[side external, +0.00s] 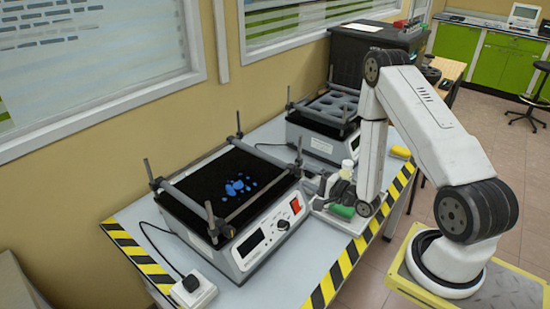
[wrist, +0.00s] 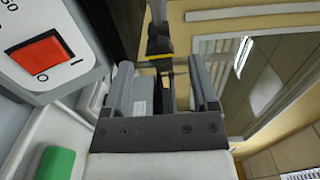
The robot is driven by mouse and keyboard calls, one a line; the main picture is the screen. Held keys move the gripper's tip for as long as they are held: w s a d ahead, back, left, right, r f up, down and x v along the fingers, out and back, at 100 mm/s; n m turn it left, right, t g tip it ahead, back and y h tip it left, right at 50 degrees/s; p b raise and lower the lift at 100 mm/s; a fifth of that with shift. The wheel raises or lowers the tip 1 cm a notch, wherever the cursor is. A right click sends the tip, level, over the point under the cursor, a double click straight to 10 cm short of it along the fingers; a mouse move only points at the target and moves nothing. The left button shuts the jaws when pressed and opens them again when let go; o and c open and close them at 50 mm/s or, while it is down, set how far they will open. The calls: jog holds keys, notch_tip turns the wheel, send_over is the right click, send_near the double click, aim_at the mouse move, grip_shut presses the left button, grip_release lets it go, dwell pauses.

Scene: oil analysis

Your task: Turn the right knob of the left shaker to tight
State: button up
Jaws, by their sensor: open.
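The left shaker (side external: 262,236) stands on the bench, with a black top, clamp bars and upright corner posts. Its right front post, with a dark knob (side external: 298,172), rises at the panel's right end. In the wrist view a dark upright part (wrist: 158,38), apparently this post and knob, stands beyond my fingertips, roughly in line with the gap. My gripper (side external: 323,184) is just right of the shaker's right front corner; in the wrist view its fingers (wrist: 160,70) are open, with nothing visibly gripped. Whether the knob is tight or loose cannot be told.
The shaker's red switch (wrist: 38,59) is close on the left in the wrist view. A green item (side external: 342,211) and small bottle (side external: 347,166) sit near my gripper. A second shaker (side external: 318,143) stands behind.

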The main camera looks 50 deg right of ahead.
jog(key=shift+s, duration=2.6)
jog(key=shift+w, duration=0.1)
jog(key=w+a+r+n+g, duration=0.2)
jog(key=w+a+n+g, duration=0.25)
jog(key=n+g, duration=0.4)
jog(key=s+a+r+n+g, duration=0.7)
jog(key=s+a+r+n, duration=0.1)
jog(key=a, duration=0.3)
jog(key=shift+s+n, duration=0.6)
jog(key=shift+n, duration=0.25)
